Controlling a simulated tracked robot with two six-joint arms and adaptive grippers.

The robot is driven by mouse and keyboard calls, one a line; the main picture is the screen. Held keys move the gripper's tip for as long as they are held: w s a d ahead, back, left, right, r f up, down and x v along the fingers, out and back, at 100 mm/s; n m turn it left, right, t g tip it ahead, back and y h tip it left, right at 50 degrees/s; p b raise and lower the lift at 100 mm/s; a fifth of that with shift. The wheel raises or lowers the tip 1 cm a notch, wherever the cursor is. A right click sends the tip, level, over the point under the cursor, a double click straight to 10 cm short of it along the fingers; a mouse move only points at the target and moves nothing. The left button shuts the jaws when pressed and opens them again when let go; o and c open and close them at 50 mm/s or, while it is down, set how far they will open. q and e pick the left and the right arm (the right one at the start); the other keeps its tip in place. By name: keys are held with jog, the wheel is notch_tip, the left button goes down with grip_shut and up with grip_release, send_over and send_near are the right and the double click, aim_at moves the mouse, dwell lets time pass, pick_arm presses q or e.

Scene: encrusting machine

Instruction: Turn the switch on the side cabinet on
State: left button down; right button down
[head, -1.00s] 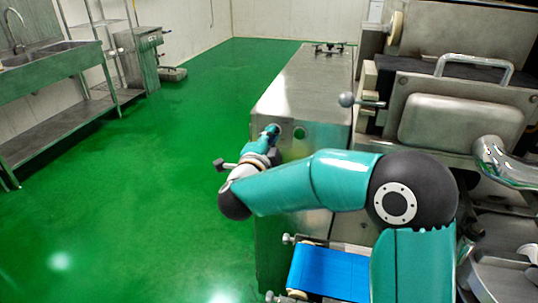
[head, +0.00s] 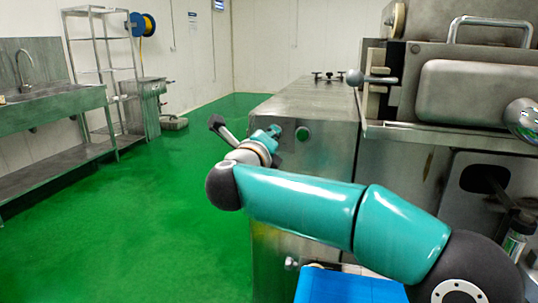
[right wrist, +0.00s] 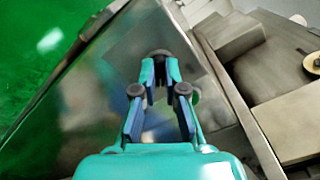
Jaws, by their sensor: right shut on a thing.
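The side cabinet (head: 325,155) is a steel box in the middle of the head view, with a round green button (head: 303,133) on its front face. My right gripper (head: 274,131) is at that face, just left of the green button. In the right wrist view my right gripper (right wrist: 160,68) has its fingertips closed around a small dark knob (right wrist: 160,53), which looks like the switch. The fingers hide most of it, so I cannot tell which way it is turned. My left gripper is not in view.
A large steel machine (head: 470,95) stands right of the cabinet, with a ball-ended lever (head: 372,78). A blue conveyor belt (head: 345,288) lies below my right arm. A sink bench (head: 50,110) and a wire shelf (head: 95,60) stand at the left. The green floor (head: 150,215) between is clear.

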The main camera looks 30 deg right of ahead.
jog(key=shift+f+m+b, duration=0.2)
jog(key=shift+m+b, duration=0.45)
jog(key=shift+m, duration=0.05)
jog(key=shift+f+m+b, duration=0.15)
jog(key=shift+m+b, duration=0.45)
jog(key=shift+m, duration=0.1)
jog(key=c, duration=1.2)
grip_release()
jog(key=shift+r, duration=0.15)
jog(key=shift+c, duration=0.2)
jog(key=shift+r, duration=0.1)
jog(key=v, duration=1.2)
